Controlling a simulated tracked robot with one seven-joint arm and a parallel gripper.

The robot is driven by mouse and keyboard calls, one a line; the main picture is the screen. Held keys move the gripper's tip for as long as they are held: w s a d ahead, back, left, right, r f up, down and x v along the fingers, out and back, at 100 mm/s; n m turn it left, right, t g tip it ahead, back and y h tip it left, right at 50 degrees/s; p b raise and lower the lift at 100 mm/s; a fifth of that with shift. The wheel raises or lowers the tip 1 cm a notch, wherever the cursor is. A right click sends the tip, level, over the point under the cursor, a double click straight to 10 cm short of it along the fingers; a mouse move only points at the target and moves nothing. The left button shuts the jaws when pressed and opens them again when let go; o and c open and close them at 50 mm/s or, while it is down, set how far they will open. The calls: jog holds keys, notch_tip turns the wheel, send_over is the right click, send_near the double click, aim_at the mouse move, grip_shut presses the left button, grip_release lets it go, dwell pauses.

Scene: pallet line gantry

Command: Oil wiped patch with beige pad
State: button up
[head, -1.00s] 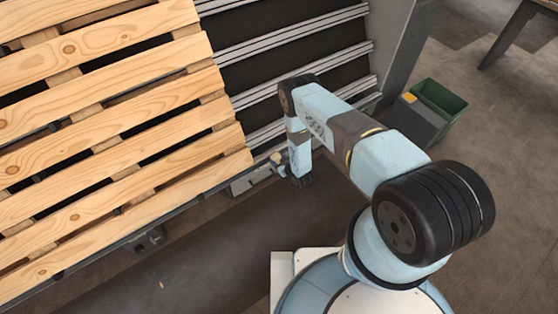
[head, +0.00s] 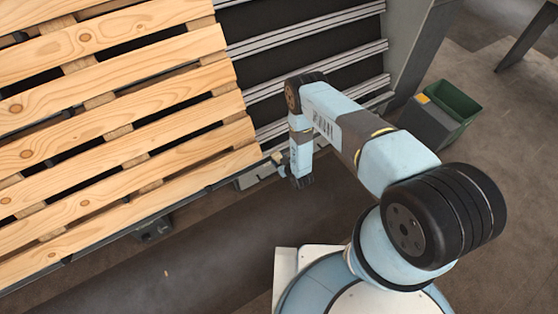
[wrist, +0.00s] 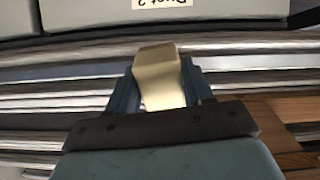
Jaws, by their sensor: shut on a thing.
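A beige pad (wrist: 158,78) is held between the fingers of my gripper (wrist: 160,98) in the wrist view, standing out past the fingertips. My gripper is shut on it. In the head view my gripper (head: 278,160) is partly hidden by my own wrist and sits close to the right end of the pallet, beside the conveyor's near edge. A small pale bit of the pad shows there. I cannot make out an oil patch in either view.
A wooden pallet (head: 120,118) lies on the conveyor (head: 312,58) at the left. The conveyor's rails run to the right of it. A green bin (head: 452,102) stands on the floor at the right. A lettered label (wrist: 162,4) shows upside down in the wrist view.

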jog(key=shift+s+a, duration=0.5)
jog(key=shift+a, duration=0.35)
jog(key=shift+s+a, duration=0.45)
jog(key=shift+a, duration=0.35)
jog(key=shift+s+a, duration=0.8)
jog(key=shift+a, duration=0.2)
jog(key=shift+s+a, duration=0.75)
jog(key=shift+a, duration=0.2)
jog(key=shift+w+d, duration=0.1)
jog(key=shift+w+d, duration=1.1)
jog(key=shift+d, duration=0.25)
jog(key=shift+w+d, duration=1.15)
jog(key=shift+d, duration=0.55)
jog(key=shift+w+d, duration=1.15)
jog(key=shift+d, duration=0.6)
jog(key=shift+w+d, duration=1.15)
jog(key=shift+d, duration=0.55)
